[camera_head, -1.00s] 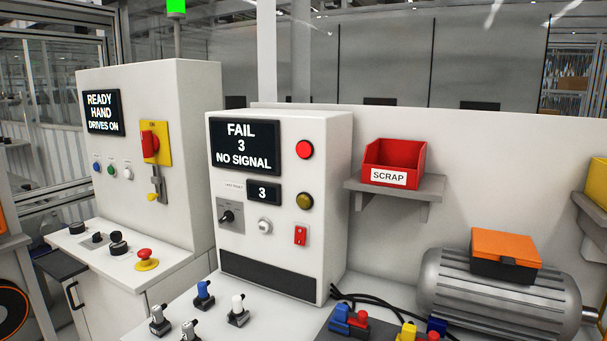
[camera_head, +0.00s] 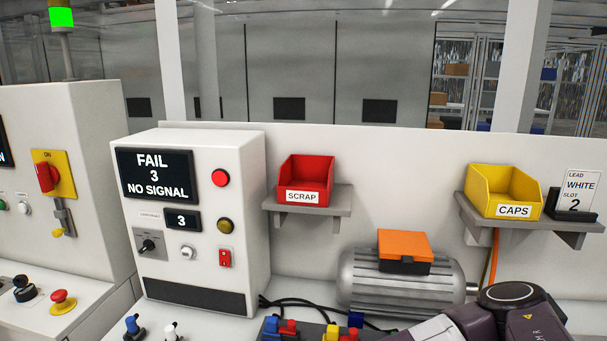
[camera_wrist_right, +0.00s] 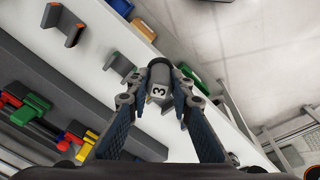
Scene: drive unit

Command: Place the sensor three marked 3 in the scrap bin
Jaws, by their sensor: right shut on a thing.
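The sensor marked 3 (camera_wrist_right: 158,94) is a grey piece with a white 3 label. In the right wrist view it sits between the fingers of my right gripper (camera_wrist_right: 162,86), which is shut on it. The scrap bin (camera_head: 325,182) is a red open bin with a SCRAP label, on a grey wall shelf in the head view. My right arm shows at the lower right of the head view, below and right of the bin; its gripper is out of that view. My left gripper is not in view.
The tester (camera_head: 200,250) left of the bin reads FAIL 3 NO SIGNAL. A motor (camera_head: 360,285) with an orange-lidded box (camera_head: 405,243) stands below the shelves. A yellow CAPS bin (camera_head: 490,190) is to the right. Coloured connectors (camera_head: 290,328) are at the bottom edge.

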